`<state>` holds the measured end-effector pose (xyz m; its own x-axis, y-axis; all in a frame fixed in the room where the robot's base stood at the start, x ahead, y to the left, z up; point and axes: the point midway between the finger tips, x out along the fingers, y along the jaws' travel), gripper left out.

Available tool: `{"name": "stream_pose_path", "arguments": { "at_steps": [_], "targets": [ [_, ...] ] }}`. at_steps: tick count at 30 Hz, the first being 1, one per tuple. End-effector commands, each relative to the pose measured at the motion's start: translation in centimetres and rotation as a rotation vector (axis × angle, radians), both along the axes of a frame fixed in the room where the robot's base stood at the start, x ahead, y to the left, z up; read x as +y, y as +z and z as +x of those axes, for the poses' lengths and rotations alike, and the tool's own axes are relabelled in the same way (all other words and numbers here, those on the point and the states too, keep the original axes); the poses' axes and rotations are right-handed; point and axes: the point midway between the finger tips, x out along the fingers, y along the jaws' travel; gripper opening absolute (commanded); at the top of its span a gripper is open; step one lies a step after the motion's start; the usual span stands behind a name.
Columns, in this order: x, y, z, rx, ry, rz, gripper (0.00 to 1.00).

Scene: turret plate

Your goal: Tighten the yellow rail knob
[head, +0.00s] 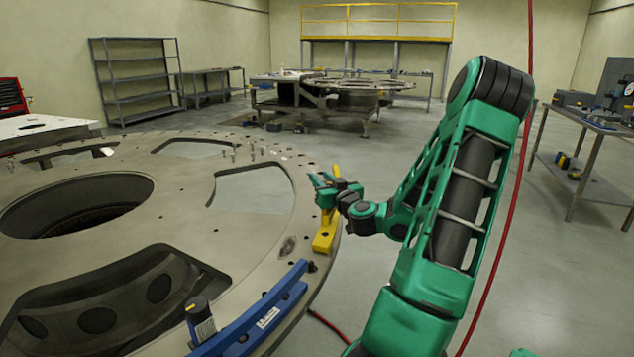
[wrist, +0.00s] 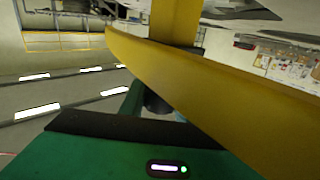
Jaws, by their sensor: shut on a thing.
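The yellow rail (head: 324,238) lies along the right edge of the big round turret plate (head: 250,262) in the head view. It fills much of the wrist view (wrist: 215,92), which looks turned over, with ceiling lights low in the picture. My green gripper (head: 328,188) is at the middle of this rail, shut. The rail knob is mostly hidden between my fingers; a dark round part (wrist: 156,102) shows behind the rail in the wrist view. How far the knob is turned cannot be told.
A blue rail (head: 262,312) with its dark knob (head: 200,322) sits nearer on the plate edge. Several small pins (head: 234,155) stand on the plate. A red hose (head: 505,220) hangs at right. Open floor (head: 540,270) lies right of the plate.

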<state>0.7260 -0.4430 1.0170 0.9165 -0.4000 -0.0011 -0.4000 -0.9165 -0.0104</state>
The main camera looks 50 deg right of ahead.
Motion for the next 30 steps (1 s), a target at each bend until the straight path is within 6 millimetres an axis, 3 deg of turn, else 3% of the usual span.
{"name": "stream_pose_path", "arguments": {
  "at_steps": [12, 30],
  "targets": [
    [-0.26, 0.23, -0.01, -0.001, -0.12, -0.002, 0.07],
    [-0.43, 0.37, 0.01, -0.005, -0.146, -0.001, 0.07]
  ]
}}
